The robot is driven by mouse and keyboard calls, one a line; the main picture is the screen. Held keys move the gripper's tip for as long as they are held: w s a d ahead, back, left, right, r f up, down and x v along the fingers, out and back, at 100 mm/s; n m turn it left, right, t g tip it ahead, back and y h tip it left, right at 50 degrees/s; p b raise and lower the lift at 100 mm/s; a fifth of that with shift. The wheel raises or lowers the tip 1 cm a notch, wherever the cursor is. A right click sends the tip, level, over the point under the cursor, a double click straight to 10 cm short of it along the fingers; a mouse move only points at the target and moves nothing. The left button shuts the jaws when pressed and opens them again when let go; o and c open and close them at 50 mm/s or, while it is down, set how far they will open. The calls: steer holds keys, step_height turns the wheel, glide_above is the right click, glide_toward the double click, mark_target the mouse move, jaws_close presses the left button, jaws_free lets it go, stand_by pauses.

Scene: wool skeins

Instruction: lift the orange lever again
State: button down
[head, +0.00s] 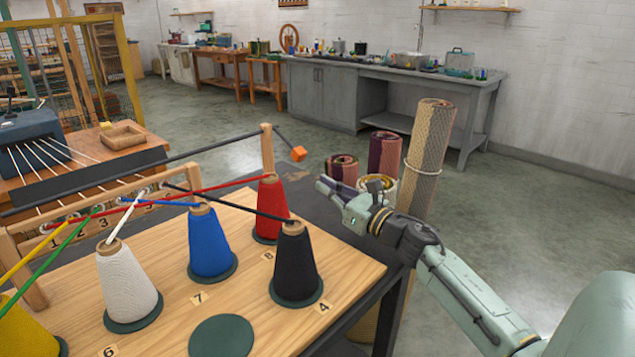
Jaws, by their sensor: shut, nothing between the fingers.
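The orange lever (298,153) ends in an orange block on a short dark arm beside the top of a wooden post (267,148). The arm slopes down to the right from the end of a long dark bar (200,152). My gripper (324,187) is shut and empty. In the head view it is below and right of the orange block, with a visible gap between them. I cannot tell the depth between them.
Rolled rugs (428,150) stand behind my gripper. Open floor lies beyond.

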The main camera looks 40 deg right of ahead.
mark_target(288, 142)
steer(key=w, duration=0.2)
steer(key=w+p, duration=0.1)
steer(key=w, duration=0.2)
steer(key=w+r+p, duration=0.1)
steer(key=w, duration=0.2)
steer(key=shift+w+a, duration=0.25)
steer(key=shift+a, duration=0.1)
